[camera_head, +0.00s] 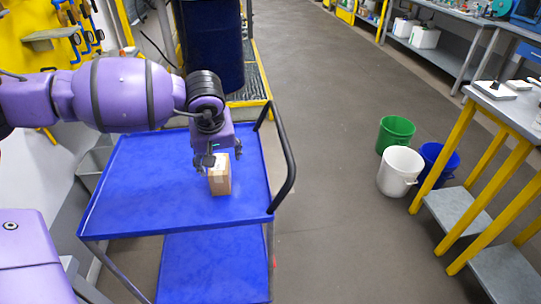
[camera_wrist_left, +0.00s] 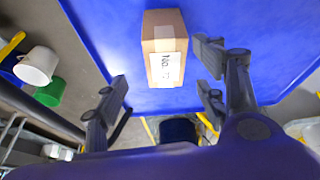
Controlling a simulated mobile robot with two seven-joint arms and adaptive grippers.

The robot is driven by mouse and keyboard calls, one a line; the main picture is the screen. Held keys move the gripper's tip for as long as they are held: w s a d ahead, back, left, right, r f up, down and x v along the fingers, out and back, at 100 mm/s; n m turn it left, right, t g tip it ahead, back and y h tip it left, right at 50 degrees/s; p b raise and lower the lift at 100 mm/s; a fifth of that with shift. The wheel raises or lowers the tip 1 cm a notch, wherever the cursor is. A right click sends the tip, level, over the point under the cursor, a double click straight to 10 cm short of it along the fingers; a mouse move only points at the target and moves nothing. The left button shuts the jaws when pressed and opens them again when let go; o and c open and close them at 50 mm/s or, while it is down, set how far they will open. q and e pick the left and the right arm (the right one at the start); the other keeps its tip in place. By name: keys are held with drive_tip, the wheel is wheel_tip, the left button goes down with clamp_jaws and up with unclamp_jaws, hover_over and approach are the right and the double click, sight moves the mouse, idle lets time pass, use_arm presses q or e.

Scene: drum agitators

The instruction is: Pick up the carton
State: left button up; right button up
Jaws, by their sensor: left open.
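The carton (camera_head: 220,181) is a small brown box standing on the blue top shelf of a cart (camera_head: 140,200). My left gripper (camera_head: 217,160) comes in from the left and is just over the carton, fingers pointing down. In the left wrist view the carton (camera_wrist_left: 164,38) shows a white label with dark print facing the camera. The open left fingers (camera_wrist_left: 162,78) appear on either side of it in that view, with gaps between them and the box. I cannot tell the exact height of the fingertips over the carton. My right gripper is not in view.
A black cart handle (camera_head: 285,170) rises at the cart's right edge. A dark blue drum (camera_head: 210,45) stands behind the cart. Green (camera_head: 396,134), white (camera_head: 400,171) and blue (camera_head: 440,163) buckets stand on the floor near a yellow-legged bench (camera_head: 485,165). The shelf left of the carton is bare.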

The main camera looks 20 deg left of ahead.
sight(218, 166)
use_arm(q)
drive_tip(key=shift+w+r+m, duration=0.15)
drive_tip(key=shift+r+m, duration=0.05)
drive_tip(key=shift+m, duration=0.5)
drive_tip(key=shift+s, duration=0.25)
drive_tip(key=shift+f+m, duration=0.2)
drive_tip(key=shift+m, duration=0.1)
drive_tip(key=x, duration=0.7)
drive_tip(key=shift+s+a+f, duration=0.2)
drive_tip(key=shift+a+f, duration=0.05)
drive_tip(key=shift+a, duration=0.1)
drive_tip(key=c, duration=1.4)
drive_tip(key=shift+r, duration=0.15)
